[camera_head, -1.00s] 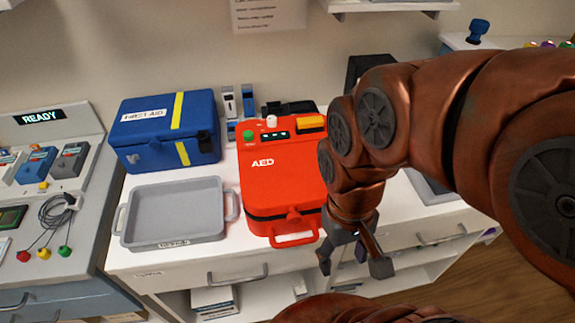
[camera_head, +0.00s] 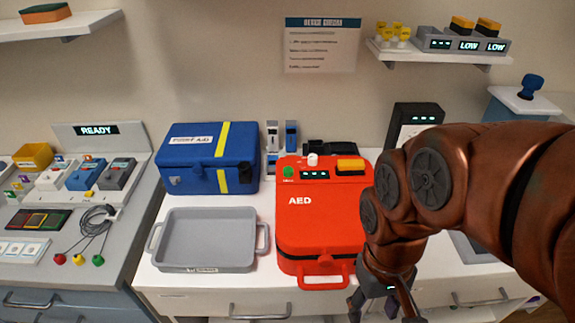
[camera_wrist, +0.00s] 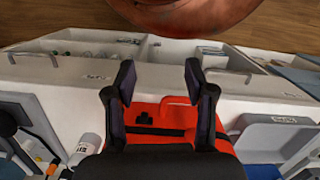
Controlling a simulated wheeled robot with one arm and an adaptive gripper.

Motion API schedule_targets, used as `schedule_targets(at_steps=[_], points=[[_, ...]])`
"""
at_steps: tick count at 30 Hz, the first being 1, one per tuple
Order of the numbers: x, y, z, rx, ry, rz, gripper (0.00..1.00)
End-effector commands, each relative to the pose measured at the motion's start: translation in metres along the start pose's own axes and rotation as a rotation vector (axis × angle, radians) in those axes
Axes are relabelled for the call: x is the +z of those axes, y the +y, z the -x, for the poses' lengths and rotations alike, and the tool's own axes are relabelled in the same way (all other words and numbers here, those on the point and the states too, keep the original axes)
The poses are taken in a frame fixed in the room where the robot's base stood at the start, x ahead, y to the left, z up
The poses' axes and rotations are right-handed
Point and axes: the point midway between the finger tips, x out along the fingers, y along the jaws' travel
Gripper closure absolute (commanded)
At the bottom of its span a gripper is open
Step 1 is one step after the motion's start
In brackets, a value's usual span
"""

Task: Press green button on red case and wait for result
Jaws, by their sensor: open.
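The red AED case (camera_head: 322,222) lies on the white counter, its handle toward the front edge. A green button (camera_head: 289,172) sits at the upper left of its top panel, beside a white knob (camera_head: 313,159), a small lit display (camera_head: 315,175) and an orange block (camera_head: 351,165). My gripper (camera_head: 385,312) is low at the case's front right, partly cut off by the frame and apart from the button. In the wrist view my gripper (camera_wrist: 160,80) is open and empty, with the red case (camera_wrist: 180,112) beyond its fingers; the green button does not show there.
A grey tray (camera_head: 207,212) and a blue first aid box (camera_head: 209,158) stand left of the case. A dark device (camera_head: 414,122) stands behind at right. A shelf (camera_head: 440,55) hangs at upper right. My arm covers the right of the counter.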

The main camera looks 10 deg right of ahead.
Motion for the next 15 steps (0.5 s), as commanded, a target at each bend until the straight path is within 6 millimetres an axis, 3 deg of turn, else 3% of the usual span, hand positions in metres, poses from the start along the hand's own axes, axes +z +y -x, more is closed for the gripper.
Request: schedule_targets(at_steps=[1,15], points=[[0.0000,0.0000,0.0000,0.000,0.000,0.000,0.54],[0.0000,0.0000,0.0000,0.000,0.000,0.000,1.00]])
